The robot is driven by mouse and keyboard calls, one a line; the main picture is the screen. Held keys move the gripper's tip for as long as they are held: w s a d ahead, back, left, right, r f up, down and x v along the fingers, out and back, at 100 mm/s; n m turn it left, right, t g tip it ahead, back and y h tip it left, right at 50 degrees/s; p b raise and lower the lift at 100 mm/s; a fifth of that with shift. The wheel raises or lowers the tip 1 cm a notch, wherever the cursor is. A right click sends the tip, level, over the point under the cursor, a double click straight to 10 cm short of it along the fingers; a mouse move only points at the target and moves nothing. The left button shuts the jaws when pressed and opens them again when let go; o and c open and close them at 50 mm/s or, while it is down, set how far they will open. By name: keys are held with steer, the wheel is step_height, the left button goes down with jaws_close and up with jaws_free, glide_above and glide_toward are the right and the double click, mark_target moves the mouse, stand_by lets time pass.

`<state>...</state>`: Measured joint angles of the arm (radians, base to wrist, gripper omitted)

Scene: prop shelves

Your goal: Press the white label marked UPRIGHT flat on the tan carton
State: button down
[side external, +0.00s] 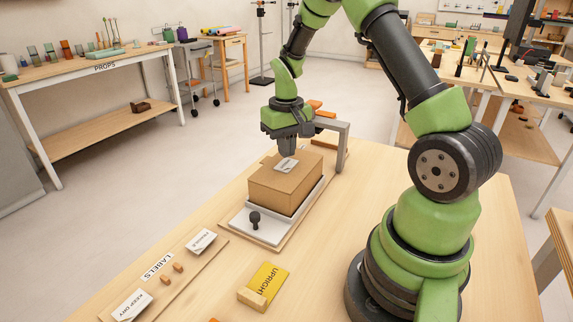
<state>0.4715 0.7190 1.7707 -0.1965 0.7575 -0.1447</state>
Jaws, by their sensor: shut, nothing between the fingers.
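The tan carton (283,193) sits on a grey-white tray (262,232) on the table. A small white label (284,167) lies on the carton's top; its print is too small to read, and I cannot tell whether all its edges are flat. My gripper (287,152) points down over the carton top, shut and empty, with its tips at or just above the label's far edge. I cannot tell whether they touch it. A yellow card marked UPRIGHT (268,279) stands on the table in front, by a wooden block.
A grey bracket (343,147) rises beside the carton's far right side. A labels board at front left holds a FRAGILE label (201,240) and a KEEP DRY label (132,304).

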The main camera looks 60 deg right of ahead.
steer(key=shift+f, duration=1.3)
stand_by(1.3)
steer(key=shift+r, duration=0.1)
steer(key=shift+r, duration=2.65)
